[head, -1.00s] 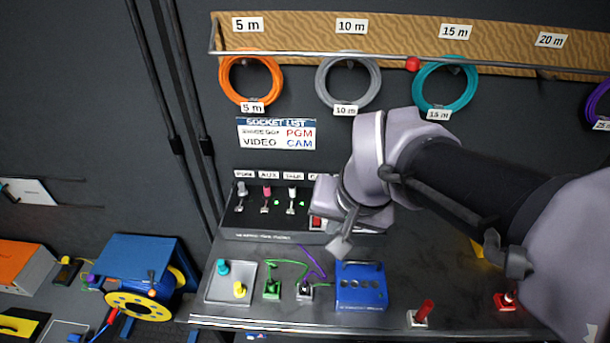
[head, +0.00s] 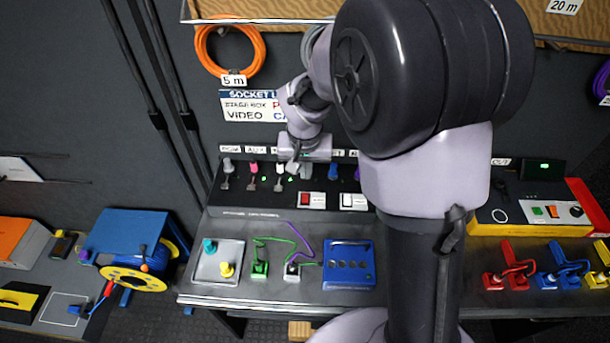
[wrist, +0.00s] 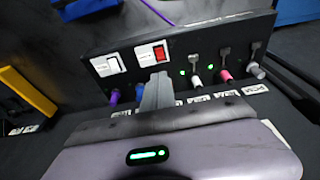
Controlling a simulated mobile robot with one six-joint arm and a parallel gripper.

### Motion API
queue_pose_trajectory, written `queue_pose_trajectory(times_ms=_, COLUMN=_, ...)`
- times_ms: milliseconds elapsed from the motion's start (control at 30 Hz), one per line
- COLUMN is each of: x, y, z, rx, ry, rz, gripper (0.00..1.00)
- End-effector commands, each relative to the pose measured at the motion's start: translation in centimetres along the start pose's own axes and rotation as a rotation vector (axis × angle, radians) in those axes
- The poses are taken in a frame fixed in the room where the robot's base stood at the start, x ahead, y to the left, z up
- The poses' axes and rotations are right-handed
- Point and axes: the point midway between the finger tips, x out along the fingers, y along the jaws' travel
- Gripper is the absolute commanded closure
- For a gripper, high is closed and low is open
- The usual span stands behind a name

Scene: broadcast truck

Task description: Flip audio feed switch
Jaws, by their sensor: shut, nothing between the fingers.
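A sloped dark panel (head: 240,199) stands on the bench in the head view, and its face also shows in the wrist view (wrist: 215,42). It carries a red rocker switch (head: 305,199) and a white rocker switch (head: 346,201). The wrist view shows the red rocker (wrist: 158,52) and white rocker (wrist: 113,64) side by side on white plates; I cannot read which is the audio feed switch. My gripper (head: 293,167) is shut and empty over the panel's upper part. In the wrist view its fingers (wrist: 159,78) end just short of the red rocker, covering part of the panel.
Pink (wrist: 225,74), white (wrist: 196,81) and blue (wrist: 167,88) plugs stand along the panel near my fingers. A blue box (head: 348,264) and a grey tray (head: 205,267) lie in front. My arm hides much of the bench's middle.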

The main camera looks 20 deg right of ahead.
Motion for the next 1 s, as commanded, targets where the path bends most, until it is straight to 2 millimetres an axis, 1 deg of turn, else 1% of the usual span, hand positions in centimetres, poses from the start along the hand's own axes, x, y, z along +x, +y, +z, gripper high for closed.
queue_pose_trajectory(times_ms=33, x=1.6, y=0.0, z=0.2, rx=0.001, ry=-0.003, rz=0.001, gripper=1.0)
queue_pose_trajectory(times_ms=200, x=5.3, y=0.0, z=0.2, rx=0.001, ry=-0.003, rz=0.001, gripper=1.0)
queue_pose_trajectory(times_ms=300, x=7.4, y=0.0, z=0.2, rx=0.001, ry=-0.003, rz=0.001, gripper=1.0)
queue_pose_trajectory(times_ms=433, x=9.4, y=0.0, z=0.9, rx=0.0, ry=-0.001, rz=0.0, gripper=1.0)
queue_pose_trajectory(times_ms=500, x=10.2, y=0.0, z=1.3, rx=0.0, ry=-0.002, rz=0.0, gripper=1.0)
queue_pose_trajectory(times_ms=600, x=10.7, y=0.0, z=1.5, rx=0.0, ry=-0.001, rz=0.0, gripper=1.0)
queue_pose_trajectory(times_ms=1000, x=10.9, y=0.0, z=1.6, rx=0.0, ry=0.0, rz=0.0, gripper=1.0)
